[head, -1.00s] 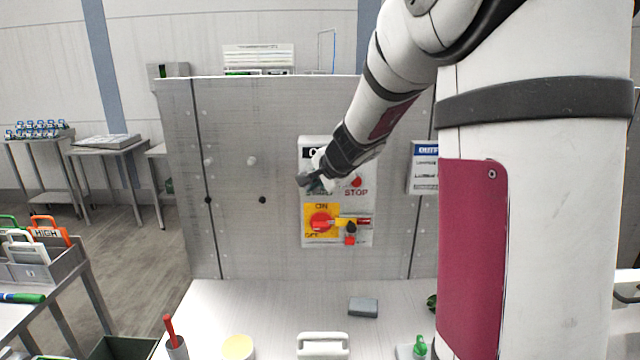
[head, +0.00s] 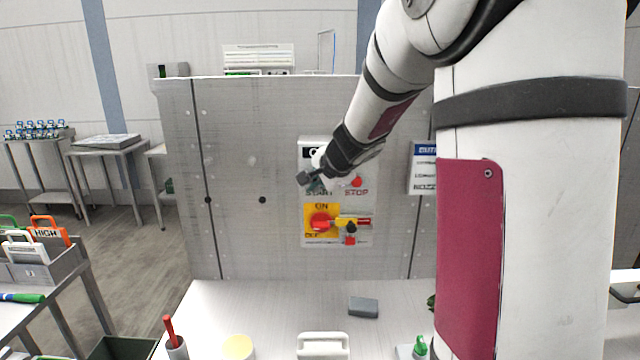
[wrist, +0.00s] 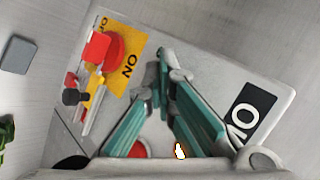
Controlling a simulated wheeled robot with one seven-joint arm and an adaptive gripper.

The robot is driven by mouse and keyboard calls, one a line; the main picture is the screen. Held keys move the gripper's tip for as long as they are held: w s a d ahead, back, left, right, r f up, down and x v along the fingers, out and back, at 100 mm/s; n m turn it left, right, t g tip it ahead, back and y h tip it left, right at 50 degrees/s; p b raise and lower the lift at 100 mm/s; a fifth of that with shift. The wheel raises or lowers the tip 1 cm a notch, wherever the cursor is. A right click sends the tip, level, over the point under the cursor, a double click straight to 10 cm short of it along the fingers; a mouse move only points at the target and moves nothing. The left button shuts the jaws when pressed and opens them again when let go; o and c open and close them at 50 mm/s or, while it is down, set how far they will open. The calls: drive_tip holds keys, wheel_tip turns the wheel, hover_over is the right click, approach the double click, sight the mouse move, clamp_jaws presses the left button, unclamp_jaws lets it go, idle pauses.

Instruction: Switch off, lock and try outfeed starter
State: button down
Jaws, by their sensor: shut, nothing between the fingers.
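The outfeed starter (head: 338,238) is a white box on the upright grey panel, with a black label at its top. Its red rotary switch (head: 320,221) sits on a yellow ON/OFF plate; I cannot tell which mark it points to. A yellow hasp piece (head: 345,221) with a black and red part (head: 350,234) is right of the switch. The red STOP button (head: 356,182) shows; the START button is hidden behind my gripper (head: 312,184). In the wrist view my teal fingers (wrist: 164,75) are together and empty over the starter, beside the switch (wrist: 116,52).
A sign (head: 423,170) hangs right of the starter. The bench below holds a grey block (head: 363,307), a white handled item (head: 323,345), a yellow-topped round item (head: 238,347) and a cup with a red stick (head: 176,348). A side cart with tags (head: 48,232) stands left.

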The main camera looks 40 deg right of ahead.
drive_tip(key=shift+s+a, duration=0.4)
drive_tip(key=shift+s, duration=0.25)
drive_tip(key=shift+s+a+b, duration=0.2)
drive_tip(key=shift+s+a, duration=0.5)
drive_tip(key=shift+s, duration=0.35)
drive_tip(key=shift+s+a+b, duration=0.15)
drive_tip(key=shift+s+a, duration=0.55)
drive_tip(key=shift+s, duration=0.35)
drive_tip(key=s+a+r+n+g+y, duration=0.1)
drive_tip(key=s+a+r+n+y, duration=0.1)
drive_tip(key=s+a+n, duration=0.45)
drive_tip(key=s+a+r+n+y, duration=0.2)
drive_tip(key=s+a+n, duration=0.2)
drive_tip(key=a, duration=0.6)
drive_tip(key=s+a+f+n+g+h, duration=0.1)
drive_tip(key=s+n, duration=0.2)
drive_tip(key=s, duration=0.4)
drive_tip(key=s+f+n+g+h, duration=0.1)
drive_tip(key=s+n+g, duration=0.1)
drive_tip(key=s+n, duration=0.2)
drive_tip(key=s, duration=0.3)
drive_tip(key=shift+s+a+f, duration=0.15)
drive_tip(key=shift+s+a, duration=0.2)
